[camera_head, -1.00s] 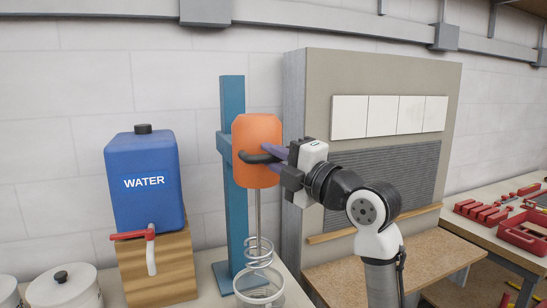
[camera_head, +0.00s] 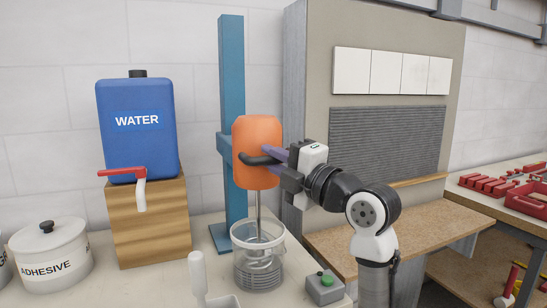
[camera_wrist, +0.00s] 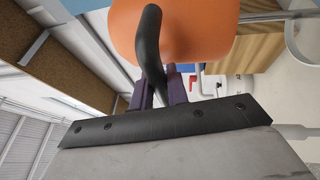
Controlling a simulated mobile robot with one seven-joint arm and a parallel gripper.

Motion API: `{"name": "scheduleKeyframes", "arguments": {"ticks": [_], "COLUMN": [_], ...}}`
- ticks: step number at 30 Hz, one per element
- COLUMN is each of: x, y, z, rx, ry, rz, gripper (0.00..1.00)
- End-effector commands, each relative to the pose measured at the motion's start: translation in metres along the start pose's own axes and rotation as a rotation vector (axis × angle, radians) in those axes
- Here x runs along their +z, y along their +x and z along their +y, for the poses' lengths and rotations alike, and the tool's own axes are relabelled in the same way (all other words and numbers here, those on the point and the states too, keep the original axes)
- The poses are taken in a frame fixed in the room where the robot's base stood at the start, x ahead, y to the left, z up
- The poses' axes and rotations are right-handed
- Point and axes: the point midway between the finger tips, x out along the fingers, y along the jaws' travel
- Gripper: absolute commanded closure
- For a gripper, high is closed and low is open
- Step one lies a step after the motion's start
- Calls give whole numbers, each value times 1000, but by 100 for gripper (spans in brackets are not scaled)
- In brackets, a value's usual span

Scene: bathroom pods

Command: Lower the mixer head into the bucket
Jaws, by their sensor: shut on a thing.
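The orange mixer head (camera_head: 256,135) sits on a blue upright stand (camera_head: 231,100), with a black handle (camera_head: 262,158) on its front. My gripper (camera_head: 277,160) is shut on that handle; the wrist view shows the black handle (camera_wrist: 150,50) between my purple fingers (camera_wrist: 163,92). The mixer's shaft (camera_head: 258,205) runs down into a clear bucket (camera_head: 259,278) on the bench. The wire whisk (camera_head: 260,255) shows inside the bucket, below its rim. How close it is to the bucket's floor I cannot tell.
A blue water container (camera_head: 138,135) with a red-handled tap stands on a wooden block (camera_head: 148,225). A white adhesive pot (camera_head: 50,252) is at left. A white scoop-like tool (camera_head: 203,285) and a grey box with a green button (camera_head: 324,286) flank the bucket. A tiling panel stands behind my arm.

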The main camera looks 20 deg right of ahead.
Motion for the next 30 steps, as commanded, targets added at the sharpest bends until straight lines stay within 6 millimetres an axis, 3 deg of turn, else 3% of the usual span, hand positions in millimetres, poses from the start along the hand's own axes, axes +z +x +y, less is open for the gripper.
{"name": "scheduleKeyframes", "arguments": {"ticks": [1, 6, 22, 23, 24, 27, 30], "x": [-1, -2, -3, -3, -3, -3, -3], "y": [-2, -5, -6, -6, -6, -6, -6], "z": [-15, -28, -35, -35, -35, -34, -34], "rx": [-1, -1, -7, -7, -7, -5, -3], "ry": [2, 1, 3, 3, 3, 2, 1], "rz": [1, 1, 4, 3, 3, 2, 2], "gripper": [100, 100, 100, 81, 76, 63, 62]}}
